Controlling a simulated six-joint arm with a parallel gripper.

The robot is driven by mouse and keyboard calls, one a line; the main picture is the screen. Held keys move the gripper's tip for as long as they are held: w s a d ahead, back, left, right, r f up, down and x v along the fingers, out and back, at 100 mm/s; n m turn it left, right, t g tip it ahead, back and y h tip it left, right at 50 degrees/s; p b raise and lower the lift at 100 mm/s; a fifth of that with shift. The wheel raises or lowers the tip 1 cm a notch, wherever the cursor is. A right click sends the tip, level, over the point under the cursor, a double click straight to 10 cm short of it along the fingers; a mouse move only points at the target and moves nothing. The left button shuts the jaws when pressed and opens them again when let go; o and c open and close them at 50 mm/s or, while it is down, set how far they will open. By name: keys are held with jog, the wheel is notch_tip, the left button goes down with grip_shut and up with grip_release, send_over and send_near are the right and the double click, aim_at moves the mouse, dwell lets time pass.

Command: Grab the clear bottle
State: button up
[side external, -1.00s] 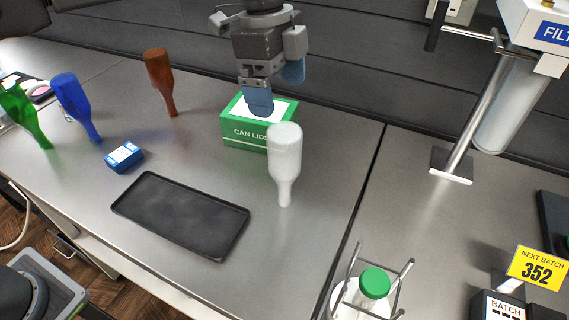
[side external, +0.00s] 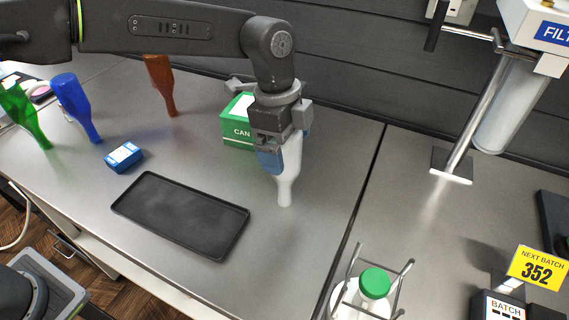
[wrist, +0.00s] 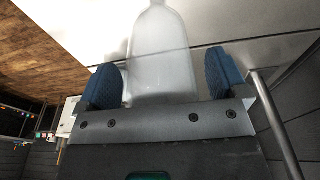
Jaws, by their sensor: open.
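The clear bottle (side external: 287,178) is whitish and see-through and stands neck-down on the steel bench, right of the black tray. My gripper (side external: 282,158) is at its upper body, which is partly hidden behind the gripper in the side view. In the wrist view the bottle (wrist: 161,60) lies between the two blue fingers of my gripper (wrist: 163,82). The fingers are open, with a visible gap on each side of the bottle.
A black tray (side external: 150,178) lies on the bench. A green can-lid box (side external: 235,133) stands just behind my gripper. A blue box (side external: 123,156) and brown (side external: 161,85), blue (side external: 76,105) and green (side external: 24,113) bottles stand left. A wire rack holding a green-capped bottle (side external: 374,284) is front right.

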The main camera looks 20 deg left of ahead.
jog(key=c, duration=1.4)
jog(key=shift+r, duration=0.2)
